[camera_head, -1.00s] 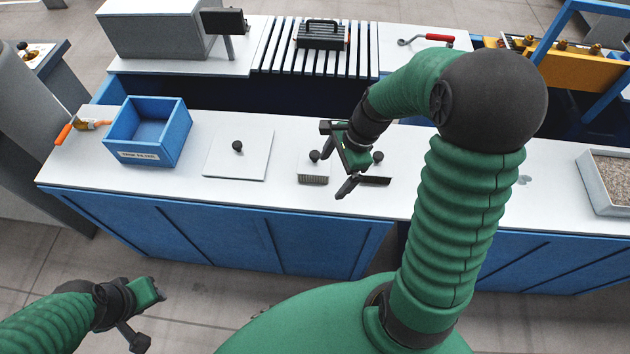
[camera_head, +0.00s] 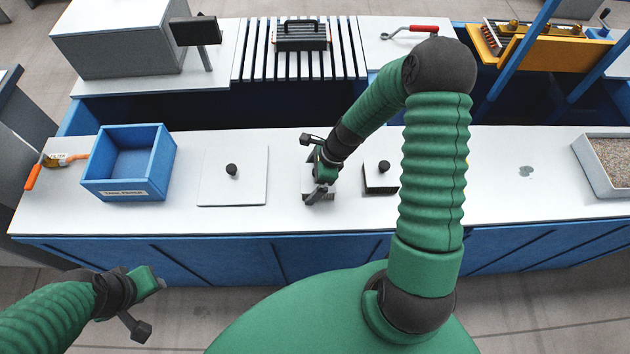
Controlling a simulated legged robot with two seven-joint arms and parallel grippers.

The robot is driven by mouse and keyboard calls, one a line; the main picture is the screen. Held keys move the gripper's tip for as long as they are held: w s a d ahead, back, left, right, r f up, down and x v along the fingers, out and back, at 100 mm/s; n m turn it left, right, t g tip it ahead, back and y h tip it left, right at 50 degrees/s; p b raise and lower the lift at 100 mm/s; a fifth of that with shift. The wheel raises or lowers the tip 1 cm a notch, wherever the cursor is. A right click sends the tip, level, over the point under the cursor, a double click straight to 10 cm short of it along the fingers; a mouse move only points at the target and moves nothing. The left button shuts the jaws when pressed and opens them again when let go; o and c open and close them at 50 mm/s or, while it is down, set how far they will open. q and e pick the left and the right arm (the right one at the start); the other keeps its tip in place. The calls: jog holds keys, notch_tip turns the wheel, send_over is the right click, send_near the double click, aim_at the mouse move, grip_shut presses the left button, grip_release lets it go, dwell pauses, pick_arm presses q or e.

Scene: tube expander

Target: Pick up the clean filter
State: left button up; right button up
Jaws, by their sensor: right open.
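My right gripper (camera_head: 316,168) is open over the front middle of the white counter. It is above a small light-grey ridged block (camera_head: 319,196), which looks like the clean filter and is mostly hidden by the gripper. I cannot tell whether the fingers touch it. A darker block with a black knob (camera_head: 381,178), likely the dirty filter, sits just right of the gripper. My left gripper (camera_head: 142,302) is at the lower left, in front of the counter and away from the filters. Its finger opening is not clear.
A white plate with a black knob (camera_head: 250,183) lies left of the gripper. A labelled blue bin (camera_head: 124,193) stands further left, beside an orange-handled tool (camera_head: 45,167). A gravel tray (camera_head: 592,170) is at the right. Counter between the dark block and tray is mostly clear.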

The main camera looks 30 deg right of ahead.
jog(key=shift+w+f, duration=0.1)
jog(key=shift+f, duration=0.15)
jog(key=shift+s+d, duration=0.2)
jog(key=shift+d, duration=0.25)
jog(key=shift+c, duration=0.4)
jog(key=shift+s+d, duration=0.1)
jog(key=shift+d, duration=0.15)
jog(key=c, duration=0.5)
jog(key=shift+a+r, duration=0.1)
jog(key=shift+a, duration=0.4)
jog(key=c, duration=0.8)
jog(key=shift+d+r, duration=0.1)
jog(key=shift+d, duration=0.05)
